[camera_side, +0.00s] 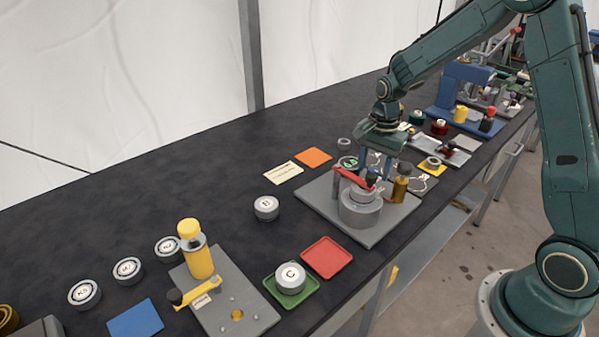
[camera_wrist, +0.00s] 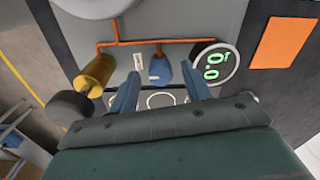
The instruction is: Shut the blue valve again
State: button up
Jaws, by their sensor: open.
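The blue valve (camera_wrist: 160,71) shows in the wrist view as a blue handle below a thin orange-red pipe (camera_wrist: 150,42), with a small white label beside it. My gripper (camera_wrist: 160,88) is open, with one blue-grey finger on each side of the valve. I see no clear contact between fingers and handle. In the side view my gripper (camera_side: 375,162) points down over the far part of a grey plate (camera_side: 318,196), and the blue valve (camera_side: 372,175) is partly hidden there. A round gauge (camera_wrist: 212,64) right of the valve shows green digits.
A brass cylinder with black knob (camera_side: 401,186) stands close on the right. An orange sheet (camera_side: 314,157) lies behind the plate. Loose round weights and coloured trays lie to the left.

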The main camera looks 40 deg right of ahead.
jog(key=c, duration=1)
jog(key=shift+n, duration=0.4)
jog(key=n, duration=1.7)
jog(key=shift+g, duration=0.3)
